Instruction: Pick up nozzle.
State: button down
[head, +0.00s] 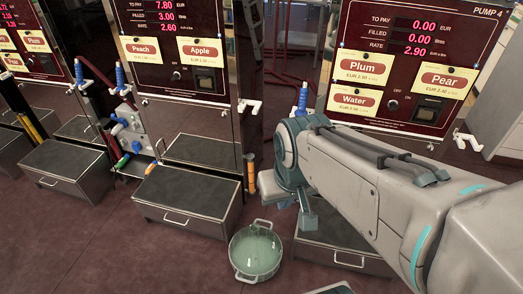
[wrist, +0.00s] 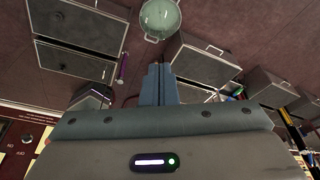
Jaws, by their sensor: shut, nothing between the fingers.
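Several blue-topped nozzles show in the head view. One nozzle (head: 302,97) stands upright beside the right pump, just behind my arm, with its lower part hidden. Another nozzle (head: 121,77) is at the left side of the middle pump, and a third nozzle (head: 79,73) is farther left. My gripper (head: 308,222) points down, low in front of the right pump and below the nearest nozzle, apart from it. In the wrist view, its blue-grey fingers (wrist: 158,85) are together with nothing between them.
A pale green two-handled pot (head: 256,254) stands on the floor left of my gripper. Grey drawer boxes (head: 187,205) sit below the pumps. The right pump (head: 415,65) is labelled PUMP 4. Open reddish floor (head: 90,250) lies at the front left.

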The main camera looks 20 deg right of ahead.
aim_at(301, 110)
jog(key=k, duration=0.65)
jog(key=z, duration=0.8)
jog(key=i, duration=1.15)
jog(key=u, duration=0.4)
